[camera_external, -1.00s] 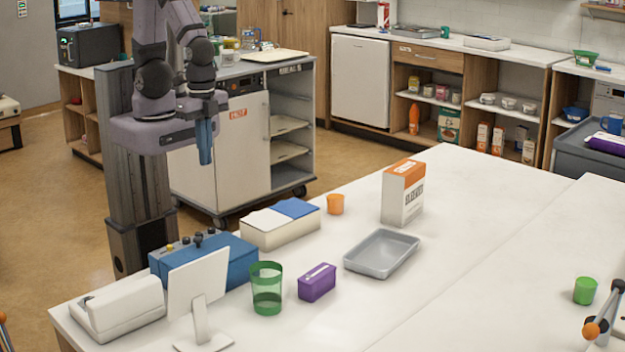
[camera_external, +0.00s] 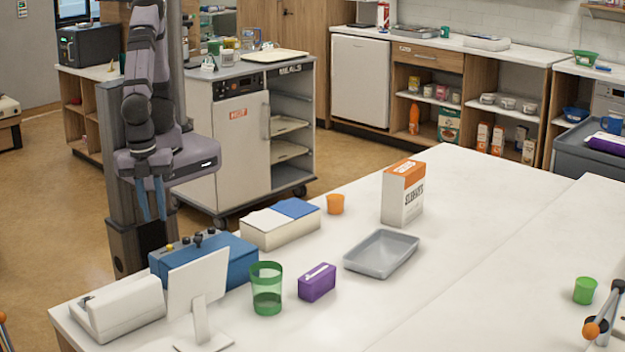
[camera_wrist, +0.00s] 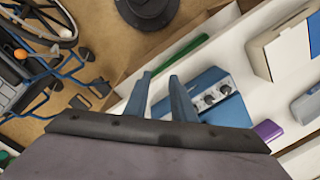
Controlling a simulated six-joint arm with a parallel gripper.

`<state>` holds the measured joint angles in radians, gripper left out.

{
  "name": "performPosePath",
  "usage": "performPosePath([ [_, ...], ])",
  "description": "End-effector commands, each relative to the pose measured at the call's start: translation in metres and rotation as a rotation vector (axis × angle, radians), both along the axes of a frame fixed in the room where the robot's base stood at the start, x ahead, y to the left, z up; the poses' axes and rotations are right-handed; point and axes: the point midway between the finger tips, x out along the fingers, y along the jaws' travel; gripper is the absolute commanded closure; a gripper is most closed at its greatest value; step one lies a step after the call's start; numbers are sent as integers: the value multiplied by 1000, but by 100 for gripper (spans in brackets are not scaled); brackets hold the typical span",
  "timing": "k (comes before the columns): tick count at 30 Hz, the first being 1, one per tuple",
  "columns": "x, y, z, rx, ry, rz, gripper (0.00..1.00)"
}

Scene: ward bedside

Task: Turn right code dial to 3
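The blue box (camera_external: 232,265) stands on the near left of the white table, with several small black knobs and a yellow one along its top. In the wrist view the blue box (camera_wrist: 208,80) shows a pale panel with dark round dials; the dial at the panel's right end (camera_wrist: 225,89) is partly seen. The numbers on the dials are too small to read. My gripper (camera_external: 153,206) is open and empty, pointing down, left of and above the box. In the wrist view its two blue fingers (camera_wrist: 160,78) are apart, and the right finger overlaps the box's edge.
A white monitor (camera_external: 197,285) and a white device (camera_external: 118,308) stand beside the box. A green cup (camera_external: 266,290), purple box (camera_external: 317,284), cream box with a blue lid (camera_external: 280,228) and grey tray (camera_external: 382,254) are to the right.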

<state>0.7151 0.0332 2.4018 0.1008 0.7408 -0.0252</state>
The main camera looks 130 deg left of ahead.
Motion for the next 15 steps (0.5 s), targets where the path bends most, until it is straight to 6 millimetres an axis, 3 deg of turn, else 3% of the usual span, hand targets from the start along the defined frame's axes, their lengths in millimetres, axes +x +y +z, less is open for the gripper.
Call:
performPosePath([
  [1, 3, -12, -8, 10, -20, -28, 77],
  [5, 16, -28, -4, 33, -76, 26, 77],
  [15, 57, -34, 24, 42, -235, 430, 77],
])
